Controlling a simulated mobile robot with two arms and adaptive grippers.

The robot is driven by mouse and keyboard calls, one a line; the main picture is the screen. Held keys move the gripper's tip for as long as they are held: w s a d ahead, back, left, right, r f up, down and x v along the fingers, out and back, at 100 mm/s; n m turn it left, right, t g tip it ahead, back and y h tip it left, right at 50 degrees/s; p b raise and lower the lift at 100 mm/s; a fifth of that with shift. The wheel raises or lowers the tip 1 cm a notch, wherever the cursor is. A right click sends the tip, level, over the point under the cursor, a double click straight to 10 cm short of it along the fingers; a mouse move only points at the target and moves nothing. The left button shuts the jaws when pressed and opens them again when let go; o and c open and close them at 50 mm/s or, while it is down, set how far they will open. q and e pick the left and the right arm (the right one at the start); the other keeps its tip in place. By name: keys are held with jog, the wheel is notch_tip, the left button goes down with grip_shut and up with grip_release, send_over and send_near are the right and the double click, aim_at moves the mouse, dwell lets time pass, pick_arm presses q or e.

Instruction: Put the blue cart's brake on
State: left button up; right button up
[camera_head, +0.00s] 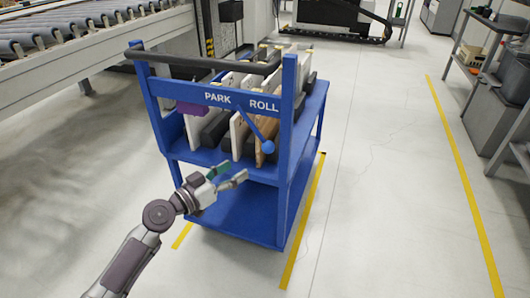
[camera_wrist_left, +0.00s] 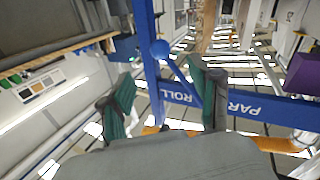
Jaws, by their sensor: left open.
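The blue cart (camera_head: 296,120) stands in the middle of the head view, with a crossbar marked PARK on the left and ROLL on the right. Its blue brake lever (camera_head: 256,129) slants down to the right from the crossbar and ends in a round blue knob (camera_head: 268,147) below ROLL. My left gripper (camera_head: 229,174) is open and empty, below and left of the knob and in front of the cart. In the left wrist view the lettering is upside down, and the knob (camera_wrist_left: 159,48) appears between the open fingers (camera_wrist_left: 162,85), beyond their tips. My right gripper is out of view.
Upright boards (camera_head: 240,134) stand in the cart's upper tray. A roller conveyor (camera_head: 80,32) is at the back left. Yellow floor lines (camera_head: 304,220) run beside the cart. A shelf (camera_head: 500,25) stands at the far right. The floor right of the cart is clear.

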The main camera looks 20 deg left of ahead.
aim_at(269, 148)
pick_arm(q)
jog(key=p+x, duration=0.1)
jog(key=x, duration=1.2)
jog(key=shift+w+d+r, duration=0.15)
jog(key=shift+w+d, duration=0.05)
jog(key=shift+w, duration=0.05)
